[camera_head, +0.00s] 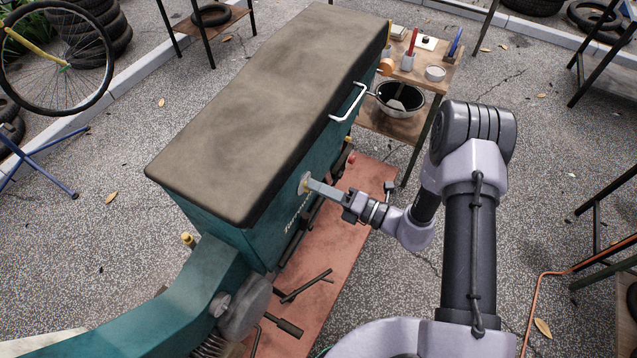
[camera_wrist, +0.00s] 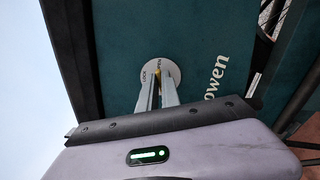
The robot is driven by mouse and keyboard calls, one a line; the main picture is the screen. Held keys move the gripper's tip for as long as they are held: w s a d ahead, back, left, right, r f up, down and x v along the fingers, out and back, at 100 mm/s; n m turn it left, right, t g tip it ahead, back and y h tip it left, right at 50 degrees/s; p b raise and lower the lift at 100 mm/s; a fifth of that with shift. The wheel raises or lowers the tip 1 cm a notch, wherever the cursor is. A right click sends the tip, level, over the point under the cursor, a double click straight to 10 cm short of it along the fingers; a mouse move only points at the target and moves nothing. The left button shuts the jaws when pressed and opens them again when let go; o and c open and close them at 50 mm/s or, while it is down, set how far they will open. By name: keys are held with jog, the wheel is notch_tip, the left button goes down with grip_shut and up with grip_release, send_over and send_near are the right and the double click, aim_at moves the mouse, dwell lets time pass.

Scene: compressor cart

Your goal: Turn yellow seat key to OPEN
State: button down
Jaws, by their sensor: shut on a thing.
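The teal compressor cart (camera_head: 262,240) has a worn brown seat on top (camera_head: 260,100). A round pale key plate (camera_wrist: 161,68) on the cart's side carries the words LOCK, on the left in the wrist view, and OPEN, on the right. The plate also shows in the head view (camera_head: 304,181). My gripper (camera_wrist: 158,88) reaches the plate with its two fingers shut on the yellow key (camera_wrist: 157,84). Only a thin sliver of yellow shows between the fingers, so I cannot tell which word the key points to. In the head view the fingers hide it.
A silver handle (camera_head: 348,103) sticks out from the seat's side, above my gripper. A wooden side table (camera_head: 420,125) holding a bowl (camera_head: 400,100) stands behind. Tools (camera_head: 288,326) lie on a reddish mat (camera_head: 345,245) below.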

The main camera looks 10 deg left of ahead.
jog(key=shift+m+p, duration=0.35)
jog(key=shift+m, duration=0.55)
jog(key=c, duration=1.6)
grip_release()
jog(key=shift+o, duration=0.2)
jog(key=p+v, duration=0.2)
jog(key=v, duration=1.5)
jog(key=shift+s+d, duration=0.15)
jog(key=shift+d, duration=0.05)
jog(key=shift+f, duration=0.1)
